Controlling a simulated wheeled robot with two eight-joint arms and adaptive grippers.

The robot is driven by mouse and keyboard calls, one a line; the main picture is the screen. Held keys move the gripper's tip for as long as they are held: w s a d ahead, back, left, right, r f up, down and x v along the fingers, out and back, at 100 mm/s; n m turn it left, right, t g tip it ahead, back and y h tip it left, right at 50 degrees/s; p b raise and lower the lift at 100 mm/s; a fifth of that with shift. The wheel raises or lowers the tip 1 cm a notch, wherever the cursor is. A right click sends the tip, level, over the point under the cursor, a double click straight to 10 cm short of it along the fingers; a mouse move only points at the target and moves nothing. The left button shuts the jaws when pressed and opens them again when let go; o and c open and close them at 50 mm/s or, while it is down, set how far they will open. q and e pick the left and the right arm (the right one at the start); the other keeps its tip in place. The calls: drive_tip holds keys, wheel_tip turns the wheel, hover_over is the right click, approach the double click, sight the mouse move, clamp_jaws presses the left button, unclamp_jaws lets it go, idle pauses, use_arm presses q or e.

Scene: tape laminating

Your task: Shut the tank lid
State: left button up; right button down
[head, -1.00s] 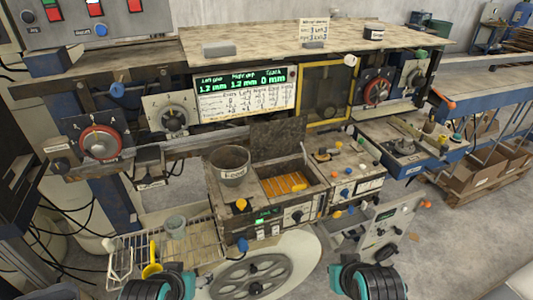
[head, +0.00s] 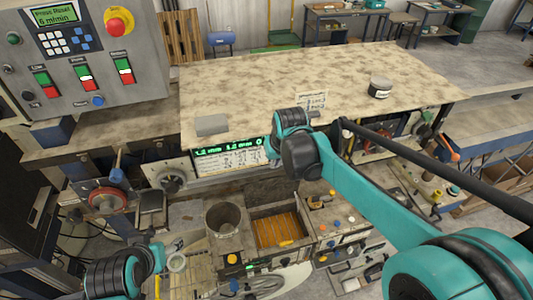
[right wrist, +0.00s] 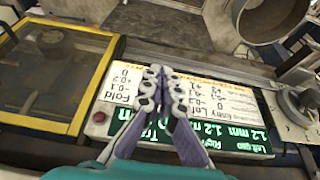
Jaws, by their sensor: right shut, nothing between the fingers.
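The tank (head: 249,232) is open at the lower middle of the head view, with orange slats (head: 280,231) showing inside. Its lid (head: 272,193) stands raised at the tank's back edge, dark and partly hard to make out. My right arm reaches over the machine from the right; its wrist hides the gripper in the head view. In the right wrist view my right gripper (right wrist: 158,72) has its fingers together and empty, in front of the gap display (right wrist: 205,90). My left arm is at the lower left of the head view; its fingers do not show.
A grey pot (head: 223,218) stands just left of the tank and a knobbed unit (head: 335,215) just right of it. The yellow-framed window (right wrist: 50,75) is beside the display in the right wrist view. The wide worktop (head: 330,75) above is mostly bare.

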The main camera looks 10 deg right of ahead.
hover_over(271, 182)
drive_tip(key=f, duration=0.7)
drive_tip(key=shift+w+d+f, duration=0.15)
drive_tip(key=shift+w+f, duration=0.05)
drive_tip(key=shift+w, duration=0.15)
drive_tip(key=shift+w+f, duration=0.15)
drive_tip(key=shift+f, duration=0.6)
drive_tip(key=shift+w, duration=0.1)
